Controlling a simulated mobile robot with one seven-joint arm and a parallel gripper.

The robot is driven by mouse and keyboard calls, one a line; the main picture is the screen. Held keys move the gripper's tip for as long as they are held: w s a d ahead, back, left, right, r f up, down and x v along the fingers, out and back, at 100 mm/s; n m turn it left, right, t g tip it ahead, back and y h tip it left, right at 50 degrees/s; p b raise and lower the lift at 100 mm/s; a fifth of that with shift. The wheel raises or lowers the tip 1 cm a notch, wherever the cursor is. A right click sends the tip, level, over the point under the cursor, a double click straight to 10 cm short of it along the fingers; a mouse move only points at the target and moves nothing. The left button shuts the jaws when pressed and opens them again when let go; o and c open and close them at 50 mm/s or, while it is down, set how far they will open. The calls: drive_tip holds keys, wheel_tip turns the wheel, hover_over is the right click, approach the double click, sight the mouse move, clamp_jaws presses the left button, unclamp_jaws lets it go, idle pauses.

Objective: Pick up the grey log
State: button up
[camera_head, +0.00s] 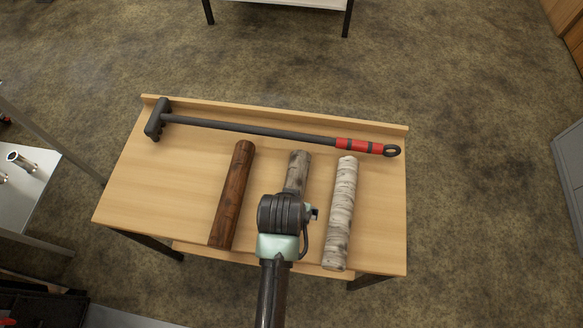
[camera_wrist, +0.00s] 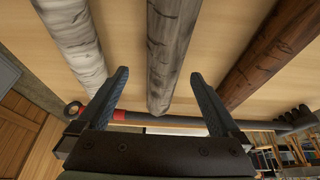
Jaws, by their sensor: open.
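The grey log (camera_head: 298,168) lies in the middle of the wooden table between two other logs. In the head view my arm hides its nearer part. In the wrist view the grey log (camera_wrist: 168,50) runs down the centre, and its end shows between my fingers. My gripper (camera_wrist: 158,73) is open and empty, with one finger to each side of the grey log in the picture. I cannot tell how far the fingertips are above it. In the head view the fingers are hidden behind my wrist.
A dark brown log (camera_head: 232,195) lies to the left and a white birch log (camera_head: 341,215) close by on the right. A long tool with a red grip (camera_head: 250,127) lies along the table's raised back edge (camera_head: 285,113). The table (camera_head: 150,185) is bare at the left.

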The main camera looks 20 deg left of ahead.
drive_tip(key=x, duration=0.1)
drive_tip(key=b+x, duration=0.1)
drive_tip(key=x, duration=0.3)
drive_tip(key=shift+a, duration=0.4)
drive_tip(key=shift+c, duration=0.3)
drive_tip(key=shift+w, duration=0.1)
clamp_jaws()
